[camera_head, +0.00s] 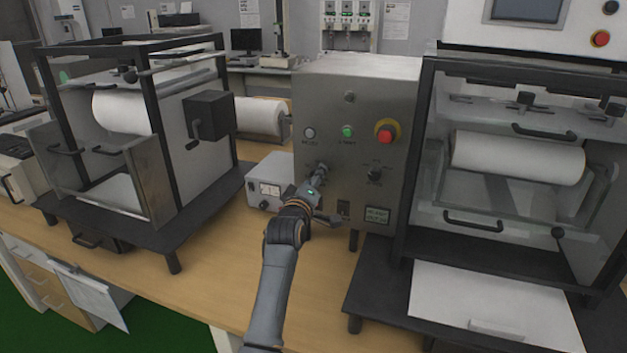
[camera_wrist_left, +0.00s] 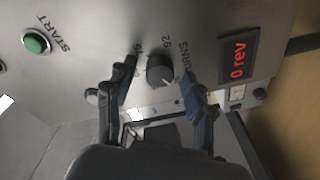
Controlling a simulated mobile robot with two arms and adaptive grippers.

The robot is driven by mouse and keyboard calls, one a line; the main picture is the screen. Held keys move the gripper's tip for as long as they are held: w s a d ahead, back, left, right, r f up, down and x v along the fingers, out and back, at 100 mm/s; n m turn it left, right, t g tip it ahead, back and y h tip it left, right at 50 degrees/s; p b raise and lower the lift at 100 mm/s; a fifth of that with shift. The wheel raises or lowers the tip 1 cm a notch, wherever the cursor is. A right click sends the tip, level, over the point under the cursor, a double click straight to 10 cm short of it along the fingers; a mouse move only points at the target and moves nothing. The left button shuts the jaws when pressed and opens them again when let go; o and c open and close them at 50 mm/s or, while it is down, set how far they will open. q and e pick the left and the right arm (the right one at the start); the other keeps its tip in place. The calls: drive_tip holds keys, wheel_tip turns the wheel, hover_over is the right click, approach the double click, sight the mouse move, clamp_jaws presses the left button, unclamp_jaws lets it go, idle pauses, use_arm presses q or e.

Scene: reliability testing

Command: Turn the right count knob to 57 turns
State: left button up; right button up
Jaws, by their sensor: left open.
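A grey control box (camera_head: 345,120) stands on the bench. My left gripper (camera_head: 319,177) is at the lower left of its front panel and covers the knob there. In the left wrist view, this dark round knob (camera_wrist_left: 160,70) sits between the two open fingers of my gripper (camera_wrist_left: 157,92), with gaps on both sides. A second knob (camera_head: 374,174) sits further right on the panel. My right gripper is not in view.
Above the knobs are a grey button (camera_head: 309,132), a green START button (camera_head: 347,131) and a red emergency button (camera_head: 386,132). A small white box (camera_head: 270,184) stands left of the control box. Framed roller machines flank it. Bare bench (camera_head: 215,270) lies in front.

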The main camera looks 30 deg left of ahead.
use_arm(q)
drive_tip(key=shift+c, duration=0.2)
clamp_jaws()
drive_tip(key=shift+m, duration=0.4)
drive_tip(key=shift+f+m+t+h+p, duration=0.2)
drive_tip(key=shift+m+p, duration=0.75)
drive_tip(key=shift+m, duration=1.9)
drive_tip(key=shift+r+m+t+h+p, duration=0.2)
drive_tip(key=shift+m+p, duration=0.7)
drive_tip(key=shift+m, duration=1.95)
drive_tip(key=shift+f, duration=0.2)
